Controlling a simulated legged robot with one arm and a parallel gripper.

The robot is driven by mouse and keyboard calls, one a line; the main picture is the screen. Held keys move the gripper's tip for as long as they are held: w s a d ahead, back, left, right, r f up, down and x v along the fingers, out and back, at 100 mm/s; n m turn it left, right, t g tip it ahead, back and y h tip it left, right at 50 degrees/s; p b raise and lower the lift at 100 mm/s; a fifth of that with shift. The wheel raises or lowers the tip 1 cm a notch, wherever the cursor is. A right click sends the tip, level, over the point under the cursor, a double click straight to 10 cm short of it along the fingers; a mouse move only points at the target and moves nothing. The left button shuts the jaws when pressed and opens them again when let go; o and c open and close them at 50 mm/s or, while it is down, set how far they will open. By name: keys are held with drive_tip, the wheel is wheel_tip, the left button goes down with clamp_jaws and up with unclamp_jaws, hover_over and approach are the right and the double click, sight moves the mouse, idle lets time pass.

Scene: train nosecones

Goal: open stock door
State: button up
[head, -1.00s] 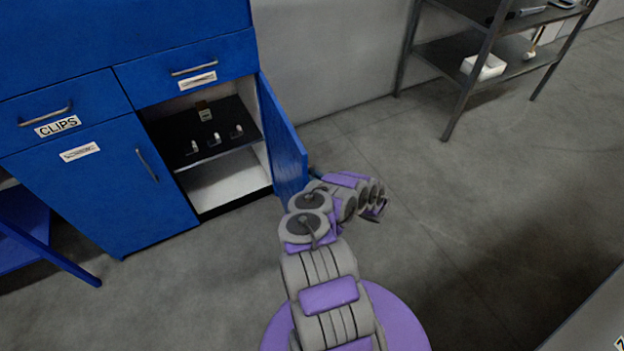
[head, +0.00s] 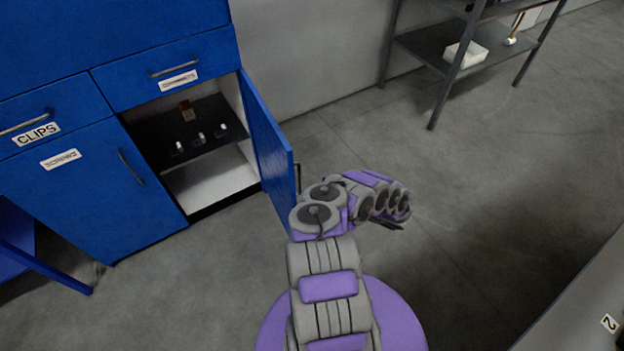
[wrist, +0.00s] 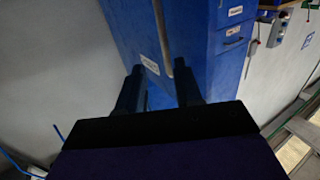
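The blue stock door (head: 268,150) stands swung open at the right side of the blue cabinet's lower compartment, roughly square to the front. Its handle (head: 297,178) shows as a thin dark bar on its outer face. My gripper (head: 402,226) is right of the door in the head view, pointing away to the right. In the wrist view, the two fingers (wrist: 158,70) are apart with nothing visibly held. A blue panel with a white label and a grey bar handle (wrist: 161,38) shows beyond them; contact cannot be told.
The open compartment holds a dark shelf (head: 190,140) with several small items. A closed door (head: 95,190) and drawers adjoin it. A grey metal rack (head: 430,45) stands at the back right. The floor (head: 480,190) right of my arm is clear.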

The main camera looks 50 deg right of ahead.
drive_tip(key=s, duration=0.5)
drive_tip(key=shift+s+d, duration=0.2)
drive_tip(key=shift+s, duration=0.15)
idle(0.3)
